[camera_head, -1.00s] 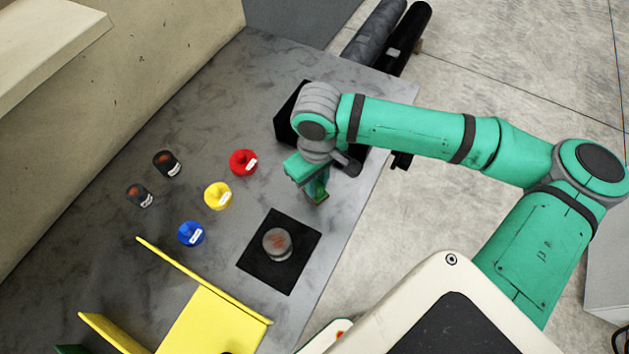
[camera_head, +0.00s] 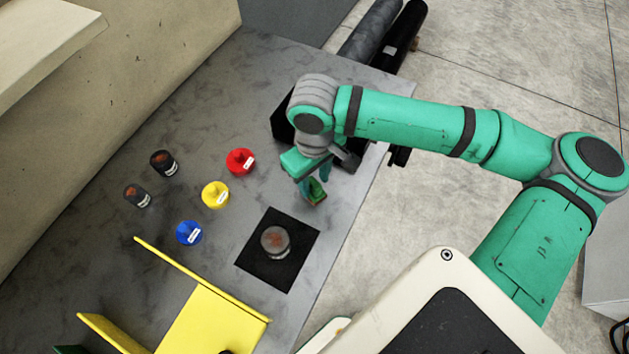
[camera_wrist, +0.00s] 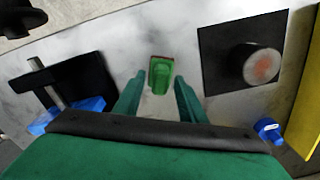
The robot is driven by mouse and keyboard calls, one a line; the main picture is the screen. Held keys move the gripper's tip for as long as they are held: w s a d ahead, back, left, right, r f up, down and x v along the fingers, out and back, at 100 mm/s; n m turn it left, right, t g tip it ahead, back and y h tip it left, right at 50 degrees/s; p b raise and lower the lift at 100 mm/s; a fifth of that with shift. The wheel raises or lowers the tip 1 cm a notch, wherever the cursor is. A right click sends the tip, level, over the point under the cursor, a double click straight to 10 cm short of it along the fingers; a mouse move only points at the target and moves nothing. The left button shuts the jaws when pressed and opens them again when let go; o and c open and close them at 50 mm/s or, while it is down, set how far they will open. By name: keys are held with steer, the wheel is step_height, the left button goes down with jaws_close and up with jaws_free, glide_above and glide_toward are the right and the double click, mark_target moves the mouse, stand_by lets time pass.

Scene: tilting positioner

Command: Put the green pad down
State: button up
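In the wrist view the pad (camera_wrist: 160,74) sits between and just beyond the two green fingers of my gripper (camera_wrist: 159,80). A gap shows on each side of it. My gripper is open and holds nothing.
A black mat (camera_head: 252,263) with a round grey-and-rust piece (camera_head: 275,241) lies nearby. Red (camera_head: 240,161), yellow (camera_head: 215,194) and blue (camera_head: 189,233) knobbed pieces and two dark cylinders stand left. A yellow fixture (camera_head: 205,325) is at front; a black block (camera_head: 283,122) stands behind my gripper.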

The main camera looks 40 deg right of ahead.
mark_target(314, 183)
step_height(314, 183, up, 11)
steer(key=shift+f, duration=0.15)
stand_by(0.7)
